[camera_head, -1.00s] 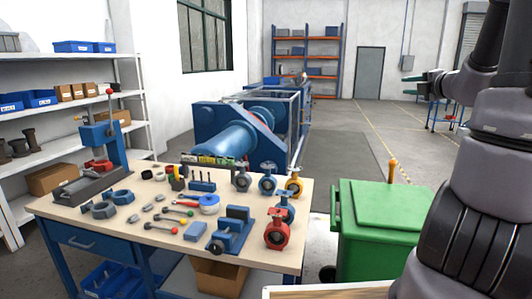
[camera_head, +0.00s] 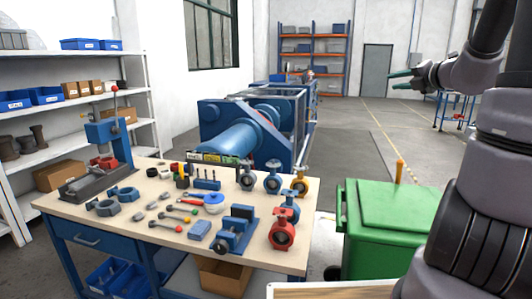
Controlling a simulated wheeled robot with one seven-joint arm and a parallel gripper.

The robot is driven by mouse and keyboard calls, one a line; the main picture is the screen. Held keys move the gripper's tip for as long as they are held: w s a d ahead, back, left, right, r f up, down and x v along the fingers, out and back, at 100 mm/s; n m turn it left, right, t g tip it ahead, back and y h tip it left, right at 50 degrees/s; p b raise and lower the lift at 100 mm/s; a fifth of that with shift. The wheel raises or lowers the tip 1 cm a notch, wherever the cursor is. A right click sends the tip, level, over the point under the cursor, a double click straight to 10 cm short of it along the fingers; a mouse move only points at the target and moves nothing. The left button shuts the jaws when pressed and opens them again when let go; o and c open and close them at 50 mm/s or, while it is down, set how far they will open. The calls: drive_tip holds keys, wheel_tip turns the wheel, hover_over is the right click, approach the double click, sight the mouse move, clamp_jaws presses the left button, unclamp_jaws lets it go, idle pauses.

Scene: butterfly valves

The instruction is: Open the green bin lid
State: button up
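The green bin (camera_head: 375,252) stands on the floor at the right of the workbench. Its green lid (camera_head: 398,205) is down and lies flat over the bin. My arm covers the bin's right side. My gripper (camera_head: 392,79) is at the upper right of the picture, well above the lid in the picture and apart from it. Its two greenish fingers point left with a gap between them, and nothing shows between them.
The workbench (camera_head: 152,238) left of the bin bears several valves (camera_head: 282,228), a vise and hand tools. A blue machine (camera_head: 235,140) stands behind the bench. Open floor (camera_head: 345,150) lies beyond the bin.

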drive_tip(key=s+a+f+n+g+y, duration=0.1)
drive_tip(key=s+a+n+g, duration=0.4)
drive_tip(key=a+n, duration=0.45)
drive_tip(key=s+a+n+g+y, duration=0.1)
drive_tip(key=s+a+n+g, duration=0.1)
drive_tip(key=s+a+n, duration=0.75)
drive_tip(key=s+d+n+g+h, duration=0.1)
drive_tip(key=s+d+n+h, duration=0.2)
drive_tip(key=s+n, duration=0.8)
drive_tip(key=f+n+h, duration=0.1)
drive_tip(key=n, duration=0.8)
drive_tip(key=shift+d, duration=0.15)
drive_tip(key=shift+s+d+r+n+h, duration=0.1)
drive_tip(key=shift+s+d+n+h, duration=0.2)
drive_tip(key=shift+n, duration=0.3)
clamp_jaws()
